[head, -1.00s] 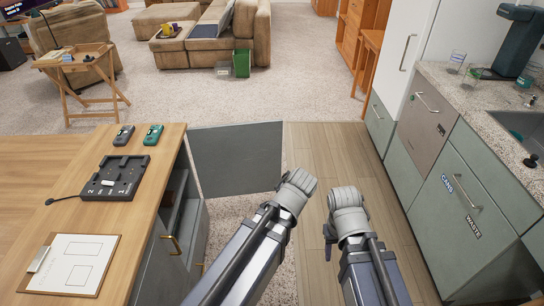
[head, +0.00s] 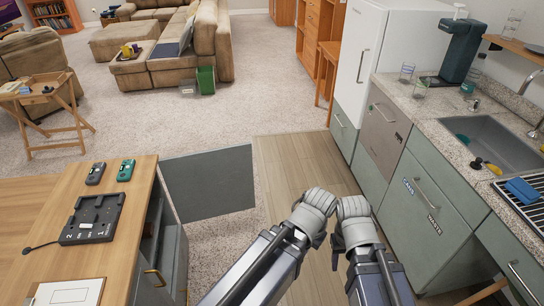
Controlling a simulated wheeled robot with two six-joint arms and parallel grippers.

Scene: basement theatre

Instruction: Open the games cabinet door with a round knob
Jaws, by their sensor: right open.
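A flat dark grey cabinet door (head: 208,184) stands swung out from the far end of the wood-topped cabinet (head: 115,240) at the left. The open grey interior (head: 172,265) shows beside it. No round knob shows on the visible face. My right gripper (head: 336,252) is right of the door and apart from it. Only a small dark part of it shows below the wrist, open and with nothing seen in it. My left arm ends in a grey wrist (head: 314,208) close beside the right one; its jaws are hidden.
A bar handle (head: 153,276) is on the cabinet's nearer front. Green-grey kitchen units (head: 425,200) with a sink (head: 495,145) line the right. The wood floor (head: 290,165) between is clear. A sofa (head: 190,60) stands on the carpet beyond.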

